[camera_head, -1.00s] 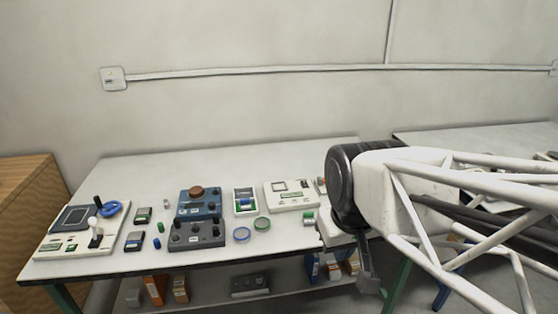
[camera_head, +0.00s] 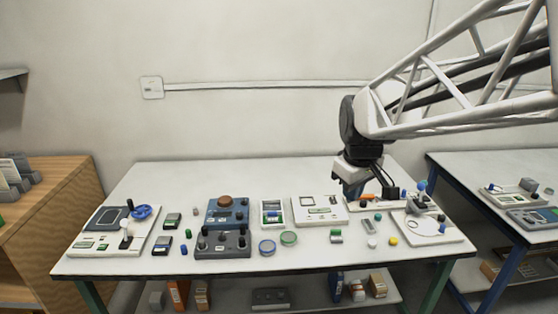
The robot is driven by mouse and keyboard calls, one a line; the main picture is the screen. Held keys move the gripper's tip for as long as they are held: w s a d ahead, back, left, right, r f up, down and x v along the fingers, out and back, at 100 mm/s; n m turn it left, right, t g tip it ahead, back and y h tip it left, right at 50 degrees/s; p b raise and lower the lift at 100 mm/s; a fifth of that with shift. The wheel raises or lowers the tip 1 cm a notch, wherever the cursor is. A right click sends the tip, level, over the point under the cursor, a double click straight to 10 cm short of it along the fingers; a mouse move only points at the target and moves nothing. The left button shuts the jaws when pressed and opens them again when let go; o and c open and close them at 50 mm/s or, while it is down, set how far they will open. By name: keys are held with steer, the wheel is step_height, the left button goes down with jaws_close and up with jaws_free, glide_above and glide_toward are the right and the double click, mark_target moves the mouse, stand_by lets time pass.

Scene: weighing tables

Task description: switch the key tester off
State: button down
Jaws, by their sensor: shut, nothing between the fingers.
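Several devices stand on the white table, and I cannot read their labels, so I cannot tell for sure which is the key tester. A white box with a small screen (camera_head: 322,212) stands just left of my gripper. A small white unit with a green and blue part (camera_head: 273,212) is left of it. A blue box with a brown knob (camera_head: 227,212) and a dark grey box with knobs (camera_head: 223,244) are further left. My gripper (camera_head: 352,196) points down over the right part of the table, with its fingers shut and empty.
A white panel with a lever (camera_head: 90,243) is at the far left; another white board (camera_head: 430,230) is at the right. The back strip of the table (camera_head: 240,175) is clear.

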steer(key=w+d+f+n, duration=0.1)
steer(key=w+d+n, duration=0.15)
steer(key=w, duration=0.95)
steer(key=n, duration=1)
glide_above(333, 198)
steer(key=s, duration=0.2)
step_height(333, 198, down, 17)
steer(key=shift+g, duration=0.4)
steer(key=shift+w+a, duration=0.1)
steer(key=f, duration=0.4)
steer(key=w+f, duration=0.1)
steer(key=f, duration=0.8)
steer(key=shift+w+f, duration=0.3)
steer(key=shift+f, duration=0.1)
steer(key=shift+f, duration=0.1)
steer(key=shift+f, duration=0.15)
